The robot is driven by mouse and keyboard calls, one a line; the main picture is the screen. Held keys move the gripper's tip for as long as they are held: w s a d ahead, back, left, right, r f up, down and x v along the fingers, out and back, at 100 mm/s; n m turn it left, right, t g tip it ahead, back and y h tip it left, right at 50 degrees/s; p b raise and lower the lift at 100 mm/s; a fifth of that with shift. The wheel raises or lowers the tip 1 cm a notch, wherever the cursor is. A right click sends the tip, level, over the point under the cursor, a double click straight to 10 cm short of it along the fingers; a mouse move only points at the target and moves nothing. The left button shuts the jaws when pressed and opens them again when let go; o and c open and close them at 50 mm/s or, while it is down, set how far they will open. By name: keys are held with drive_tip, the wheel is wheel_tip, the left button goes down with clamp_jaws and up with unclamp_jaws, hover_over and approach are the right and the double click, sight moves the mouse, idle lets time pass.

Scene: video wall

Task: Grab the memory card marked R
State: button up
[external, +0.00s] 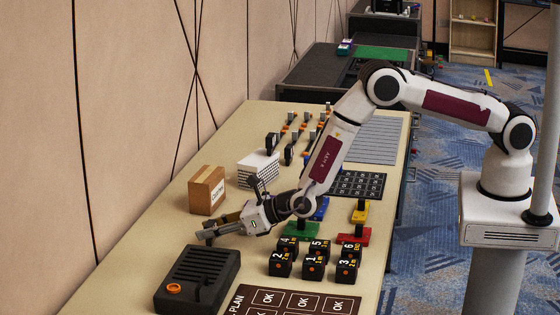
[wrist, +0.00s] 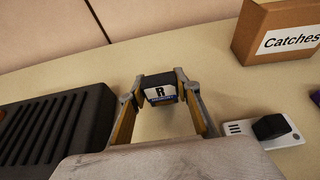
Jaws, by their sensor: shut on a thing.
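The memory card marked R (wrist: 160,89) is small and black with a white label showing a black R and a blue strip. In the wrist view it sits between the two fingertips of my gripper (wrist: 160,85), which are shut on it. In the external view my gripper (external: 207,235) is at the left of the table, between the cardboard box and the black ribbed device. The card cannot be made out there. I cannot tell whether the card touches the table.
A cardboard box labelled "Catches" (wrist: 282,30) stands to the right in the wrist view. The black ribbed device (external: 197,279) is close by on the other side. A white plate with a black knob (wrist: 268,132) is near the right finger. Numbered black cubes (external: 314,262) stand further right.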

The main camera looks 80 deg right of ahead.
drive_tip(key=shift+r, duration=0.1)
wheel_tip(320, 180, up, 28)
idle(0.9)
idle(0.6)
